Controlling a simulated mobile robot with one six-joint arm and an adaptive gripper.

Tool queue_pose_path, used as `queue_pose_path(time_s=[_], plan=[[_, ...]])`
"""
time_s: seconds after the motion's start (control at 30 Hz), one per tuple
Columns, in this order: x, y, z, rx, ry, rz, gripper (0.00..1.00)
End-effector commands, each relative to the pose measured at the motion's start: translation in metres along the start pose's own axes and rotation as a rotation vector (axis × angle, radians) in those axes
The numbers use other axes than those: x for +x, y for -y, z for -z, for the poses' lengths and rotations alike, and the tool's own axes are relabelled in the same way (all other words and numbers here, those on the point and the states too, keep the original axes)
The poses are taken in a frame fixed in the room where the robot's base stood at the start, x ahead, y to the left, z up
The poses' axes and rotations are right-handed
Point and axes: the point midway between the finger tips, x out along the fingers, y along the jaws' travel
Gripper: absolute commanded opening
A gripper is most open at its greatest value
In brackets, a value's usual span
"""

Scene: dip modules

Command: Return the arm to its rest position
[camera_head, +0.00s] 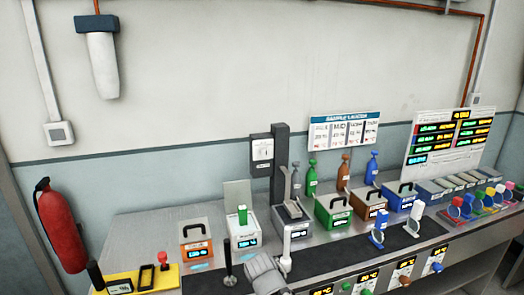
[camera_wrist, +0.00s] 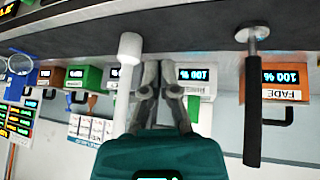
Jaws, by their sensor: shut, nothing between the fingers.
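My gripper (camera_wrist: 158,68) shows in the wrist view with its grey fingers together and nothing between them. In the head view a grey part of my arm (camera_head: 265,273) shows at the bottom edge, in front of the bench; the fingertips are not clear there. In the wrist view, which is upside down, a white rod (camera_wrist: 128,85) stands close to the left of the fingers, and a black-handled tool (camera_wrist: 252,110) is farther right. I cannot tell whether the rod touches my gripper.
The bench (camera_head: 150,225) carries orange (camera_head: 196,238), green (camera_head: 333,208), brown (camera_head: 369,202) and blue (camera_head: 402,196) boxes along the back. A yellow tray (camera_head: 150,279) lies at the left end. A blue-and-white handled tool (camera_head: 377,228) stands right of my arm. A red extinguisher (camera_head: 60,228) hangs on the wall.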

Motion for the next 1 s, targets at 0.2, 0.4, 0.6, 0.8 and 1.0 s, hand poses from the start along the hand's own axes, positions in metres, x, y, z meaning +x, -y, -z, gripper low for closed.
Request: queue_pose_path(time_s=[0.2, 0.4, 0.6, 0.8, 1.0], plan=[[0.01, -0.053, -0.025, 0.025, 0.179, -0.012, 0.0], [0.012, -0.093, -0.05, 0.042, 0.336, 0.013, 0.0], [0.009, -0.125, -0.073, 0.055, 0.473, 0.066, 0.0], [0.004, -0.143, -0.088, 0.061, 0.551, 0.112, 0.0], [0.002, -0.147, -0.091, 0.061, 0.571, 0.126, 0.0]])
